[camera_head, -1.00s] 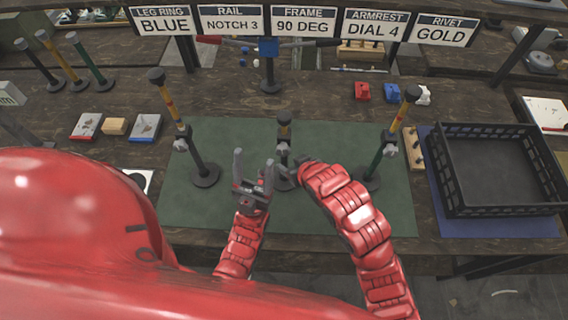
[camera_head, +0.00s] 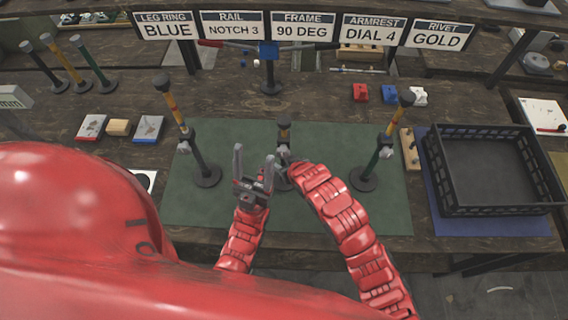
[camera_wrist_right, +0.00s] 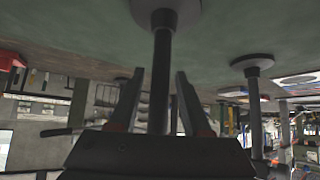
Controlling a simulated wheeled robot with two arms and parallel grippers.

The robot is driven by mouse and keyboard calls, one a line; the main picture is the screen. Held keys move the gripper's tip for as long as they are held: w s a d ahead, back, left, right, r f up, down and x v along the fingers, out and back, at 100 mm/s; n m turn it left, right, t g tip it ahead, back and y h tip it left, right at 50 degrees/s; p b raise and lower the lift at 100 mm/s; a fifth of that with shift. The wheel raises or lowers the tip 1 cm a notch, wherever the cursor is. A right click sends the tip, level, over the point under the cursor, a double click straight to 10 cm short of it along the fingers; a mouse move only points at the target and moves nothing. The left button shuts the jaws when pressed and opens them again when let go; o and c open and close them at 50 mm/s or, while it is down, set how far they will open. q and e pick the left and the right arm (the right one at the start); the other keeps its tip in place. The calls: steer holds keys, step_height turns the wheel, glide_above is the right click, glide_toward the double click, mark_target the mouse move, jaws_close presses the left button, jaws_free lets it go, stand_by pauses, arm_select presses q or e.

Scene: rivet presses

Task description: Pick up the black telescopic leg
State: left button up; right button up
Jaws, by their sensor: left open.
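Three slim legs stand on the green mat. The middle one, with a black lower tube (camera_wrist_right: 161,75) and a round black base, stands upright between the open fingers of my right gripper (camera_wrist_right: 157,80) in the right wrist view, with gaps on both sides. In the head view this middle leg (camera_head: 284,133) shows a dark top and a grey clamp; its lower part is partly hidden by my right gripper. The left leg (camera_head: 198,155) has a yellow upper tube and black lower tube. My left gripper (camera_head: 254,160) is open and empty, left of the middle leg.
A black crate (camera_head: 497,210) stands on a blue mat at right. Several legs (camera_head: 65,65) stand at back left. Small blocks (camera_head: 119,127) lie left of the green mat (camera_head: 235,132); red and blue parts (camera_head: 361,92) lie behind it. Label signs (camera_head: 303,27) hang at the back.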

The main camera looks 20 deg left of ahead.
jaws_close()
stand_by(1.1)
